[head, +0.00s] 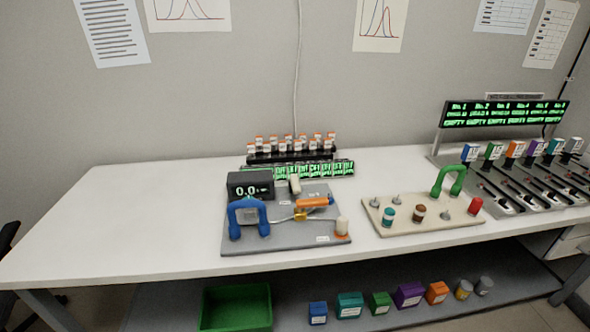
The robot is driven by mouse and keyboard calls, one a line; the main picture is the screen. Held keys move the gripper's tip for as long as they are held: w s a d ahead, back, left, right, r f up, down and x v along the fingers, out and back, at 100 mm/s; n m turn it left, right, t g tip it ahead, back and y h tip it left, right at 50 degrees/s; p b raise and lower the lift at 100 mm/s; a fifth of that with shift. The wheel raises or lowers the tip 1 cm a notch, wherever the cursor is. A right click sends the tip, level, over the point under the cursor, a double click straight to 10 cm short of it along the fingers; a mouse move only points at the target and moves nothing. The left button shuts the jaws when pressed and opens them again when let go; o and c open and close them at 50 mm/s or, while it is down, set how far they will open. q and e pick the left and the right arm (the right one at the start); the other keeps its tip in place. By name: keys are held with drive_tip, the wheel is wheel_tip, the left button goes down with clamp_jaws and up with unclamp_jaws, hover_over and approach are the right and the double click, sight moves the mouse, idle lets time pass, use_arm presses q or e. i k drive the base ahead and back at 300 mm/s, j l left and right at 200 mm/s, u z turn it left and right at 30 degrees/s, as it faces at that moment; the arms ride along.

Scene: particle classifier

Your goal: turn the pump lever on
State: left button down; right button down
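A grey board (285,240) lies on the white table, left of the middle. On it, an orange lever-like handle (314,202) lies nearly flat beside a small brass-yellow fitting (300,214); it looks like the pump lever, but I cannot read its label. A dark display box (250,182) at the board's back left reads about 0.0 in green. A blue arched handle (248,218) stands in front of it. Neither of my grippers is in view.
A beige board (425,215) to the right carries a green arched handle (449,180), a red cylinder (475,206) and small pegs. A rack of vials (290,150) stands behind. Slotted lanes (525,180) fill the far right. The table's left part is clear.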

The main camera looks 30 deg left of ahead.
sight(294, 179)
drive_tip(key=u, duration=1)
drive_tip(key=i+l+u, duration=0.1)
drive_tip(key=i, duration=0.15)
